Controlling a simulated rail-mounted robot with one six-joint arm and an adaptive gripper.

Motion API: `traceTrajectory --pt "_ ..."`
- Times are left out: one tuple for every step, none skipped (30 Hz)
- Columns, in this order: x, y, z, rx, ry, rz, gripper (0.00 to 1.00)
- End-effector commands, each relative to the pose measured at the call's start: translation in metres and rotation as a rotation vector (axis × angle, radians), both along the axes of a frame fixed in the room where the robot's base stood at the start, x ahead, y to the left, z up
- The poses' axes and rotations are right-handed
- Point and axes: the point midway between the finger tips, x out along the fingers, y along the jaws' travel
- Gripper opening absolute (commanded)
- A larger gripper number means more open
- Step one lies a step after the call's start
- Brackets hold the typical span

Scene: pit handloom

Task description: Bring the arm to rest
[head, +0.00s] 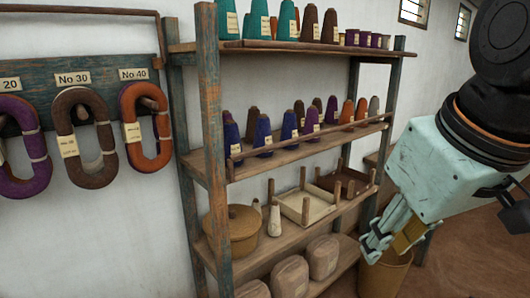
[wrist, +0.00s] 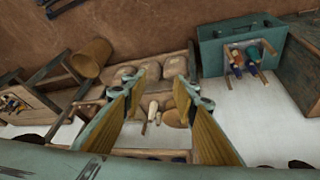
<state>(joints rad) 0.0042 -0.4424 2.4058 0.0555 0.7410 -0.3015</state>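My arm comes in at the right of the head view, and my gripper (head: 388,242) points down beside the wooden shelf rack (head: 212,135). In the wrist view my gripper (wrist: 162,74) shows two fingers with yellow-brown inner pads. They stand apart with nothing between them. Through the gap I see shelf items some way off, not touching the fingers. In the head view the fingers overlap the rim of a tan bin (head: 385,280) on the floor; I cannot tell how far apart they are in depth.
Yarn hanks (head: 85,137) hang on the left wall. In the wrist view a teal box (wrist: 212,52) holds small coloured items. Brown floor is open at the right.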

Motion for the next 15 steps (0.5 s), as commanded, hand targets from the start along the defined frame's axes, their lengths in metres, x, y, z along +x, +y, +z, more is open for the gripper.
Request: traceTrajectory --pt "-0.012 -0.001 -0.007 0.007 0.007 -0.022 0.27" --pt "-0.02 -0.001 -0.01 0.012 0.014 -0.037 0.27" --pt "-0.029 -0.002 -0.015 0.018 0.023 -0.057 0.27" --pt "-0.036 -0.003 -0.018 0.022 0.029 -0.073 0.27" --pt "-0.044 -0.003 -0.022 0.026 0.036 -0.087 0.27" --pt "-0.053 -0.004 -0.026 0.031 0.044 -0.108 0.27" --pt "-0.06 -0.005 -0.029 0.036 0.049 -0.123 0.27" --pt "-0.066 -0.006 -0.032 0.039 0.056 -0.137 0.27" --pt "-0.074 -0.006 -0.037 0.044 0.063 -0.157 0.27" --pt "-0.08 -0.007 -0.039 0.048 0.068 -0.169 0.27" --pt "-0.086 -0.008 -0.042 0.05 0.074 -0.182 0.27" --pt "-0.092 -0.008 -0.045 0.053 0.08 -0.196 0.27" --pt "-0.096 -0.009 -0.047 0.055 0.082 -0.207 0.27" --pt "-0.1 -0.009 -0.049 0.057 0.085 -0.215 0.27" --pt "-0.104 -0.01 -0.051 0.059 0.089 -0.226 0.27"
